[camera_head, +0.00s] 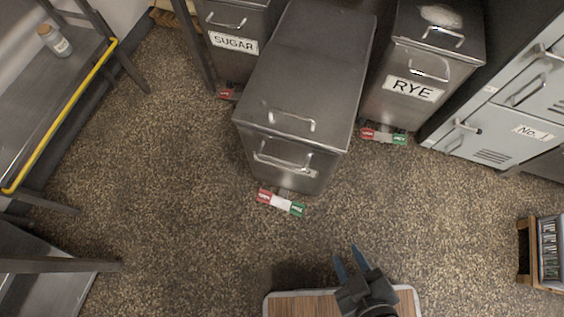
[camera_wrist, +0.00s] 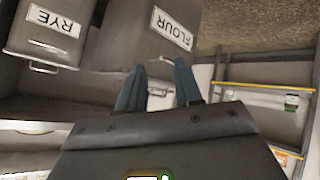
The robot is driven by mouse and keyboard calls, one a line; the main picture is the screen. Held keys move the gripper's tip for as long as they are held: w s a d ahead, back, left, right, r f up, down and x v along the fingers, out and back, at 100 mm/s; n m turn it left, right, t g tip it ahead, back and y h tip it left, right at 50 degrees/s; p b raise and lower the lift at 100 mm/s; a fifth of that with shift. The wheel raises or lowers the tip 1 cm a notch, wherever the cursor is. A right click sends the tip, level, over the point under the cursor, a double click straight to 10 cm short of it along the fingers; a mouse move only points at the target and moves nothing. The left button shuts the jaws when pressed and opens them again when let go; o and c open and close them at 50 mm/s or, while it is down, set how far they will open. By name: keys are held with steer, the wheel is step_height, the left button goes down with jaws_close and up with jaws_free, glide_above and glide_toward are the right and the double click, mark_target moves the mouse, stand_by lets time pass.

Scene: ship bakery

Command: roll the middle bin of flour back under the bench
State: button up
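The middle flour bin (camera_head: 310,60) is a steel bin with a sloped lid, standing on the floor forward of the sugar bin (camera_head: 237,15) and rye bin (camera_head: 437,30). It has a lid handle (camera_head: 290,122) and a front handle (camera_head: 285,168). A red, white and green pedal (camera_head: 280,202) is at its front base; I cannot tell which side is pressed. The wrist view shows its FLOUR label (camera_wrist: 172,27) upside down. My gripper (camera_head: 346,257) is open and empty, in front of the bin and apart from it; its two blue fingers also show in the wrist view (camera_wrist: 157,72).
A shelf bench (camera_head: 70,75) with a yellow rail and a bottle (camera_head: 55,40) stands at the left. Grey lockers (camera_head: 510,115) stand at the right, with a wooden crate (camera_head: 524,262) below them. The speckled floor (camera_head: 175,190) in front of the bins is clear.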

steer(key=w+a+f+n+h+b, duration=0.1)
steer(key=w+a+f+n+b, duration=0.1)
steer(key=w+f, duration=0.35)
steer(key=n+t+h+b, duration=0.5)
steer(key=h+b, duration=0.1)
glide_toward(277, 162)
steer(key=w+f, duration=0.1)
steer(key=w, duration=0.2)
steer(key=x, duration=0.3)
steer(key=d+x, duration=0.1)
steer(key=x, duration=0.3)
steer(key=shift+f+b, duration=0.15)
steer(key=shift+b, duration=0.25)
steer(key=shift+c, duration=0.3)
jaws_close()
